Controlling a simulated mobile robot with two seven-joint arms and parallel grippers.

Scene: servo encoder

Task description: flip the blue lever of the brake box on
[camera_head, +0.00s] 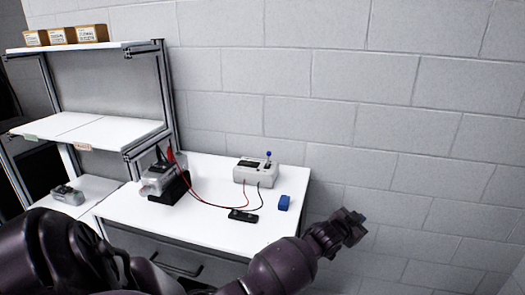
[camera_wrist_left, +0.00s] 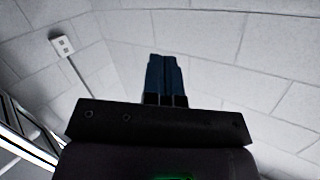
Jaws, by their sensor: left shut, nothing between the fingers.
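The brake box (camera_head: 254,176) is a light grey box on the white table, near the wall. Its lever (camera_head: 268,157) has a blue ball knob and stands roughly upright on the box's right side. My left gripper (camera_head: 352,222) is in front and to the right of the box, past the table's right edge and well apart from the lever. In the left wrist view its dark blue fingers (camera_wrist_left: 166,78) are together with nothing between them. The brake box is not in the left wrist view. My right gripper is not in view.
A motor unit (camera_head: 160,180) on a black base stands left on the table (camera_head: 215,236). Red and black wires run to the brake box. A shelf rack (camera_head: 140,132) stands left.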

